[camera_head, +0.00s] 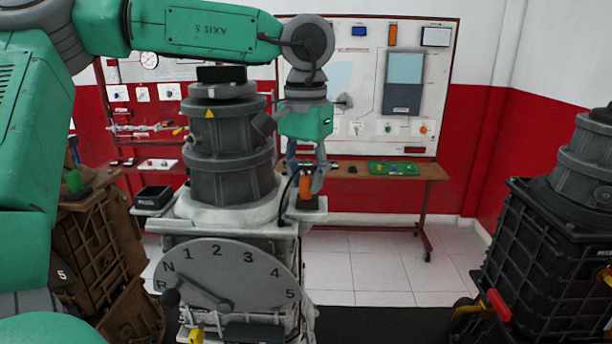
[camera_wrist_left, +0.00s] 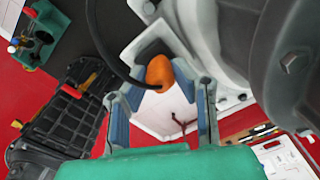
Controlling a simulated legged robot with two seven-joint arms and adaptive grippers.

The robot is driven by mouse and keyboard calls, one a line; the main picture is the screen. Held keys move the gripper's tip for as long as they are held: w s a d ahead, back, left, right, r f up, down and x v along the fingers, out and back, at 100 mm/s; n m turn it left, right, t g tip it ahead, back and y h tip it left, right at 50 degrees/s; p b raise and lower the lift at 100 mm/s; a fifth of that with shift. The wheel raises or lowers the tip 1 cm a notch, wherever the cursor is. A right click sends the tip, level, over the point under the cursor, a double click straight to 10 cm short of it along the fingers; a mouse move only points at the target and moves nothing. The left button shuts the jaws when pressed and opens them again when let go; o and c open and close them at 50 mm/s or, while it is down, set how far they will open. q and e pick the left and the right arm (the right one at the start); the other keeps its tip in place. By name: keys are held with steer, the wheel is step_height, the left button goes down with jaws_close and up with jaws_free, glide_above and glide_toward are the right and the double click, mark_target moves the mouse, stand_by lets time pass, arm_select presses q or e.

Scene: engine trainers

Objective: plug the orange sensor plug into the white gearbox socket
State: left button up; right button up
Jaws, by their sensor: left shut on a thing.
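The orange sensor plug (camera_head: 305,188) is between the fingers of my left gripper (camera_head: 307,178), which is shut on it. The plug also shows in the left wrist view (camera_wrist_left: 160,72), with a black cable curving away from it. In the head view it is at the right side of the white gearbox (camera_head: 238,216), in front of or over its white ledge. The gearbox also shows in the left wrist view (camera_wrist_left: 150,42). I cannot make out the socket, nor whether the plug touches the gearbox. My right gripper is not in view.
A dial plate (camera_head: 225,275) with gear numbers is on the gearbox front. A brown gearbox (camera_head: 95,255) stands at left, a black one (camera_head: 550,255) at right. A wooden table (camera_head: 400,172) with a green board stands behind. The tiled floor between is clear.

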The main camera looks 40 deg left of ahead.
arm_select(q)
steer(key=shift+s+f, duration=0.15)
steer(key=shift+f, duration=0.15)
steer(key=shift+d+f, duration=0.1)
steer(key=shift+f, duration=0.15)
jaws_close()
steer(key=o, duration=1)
jaws_free()
steer(key=shift+o, duration=0.4)
steer(key=shift+w, duration=0.25)
steer(key=shift+r, duration=0.1)
steer(key=shift+s+r, duration=0.1)
steer(key=shift+r, duration=0.2)
step_height(320, 180, up, 11)
steer(key=shift+w, duration=0.2)
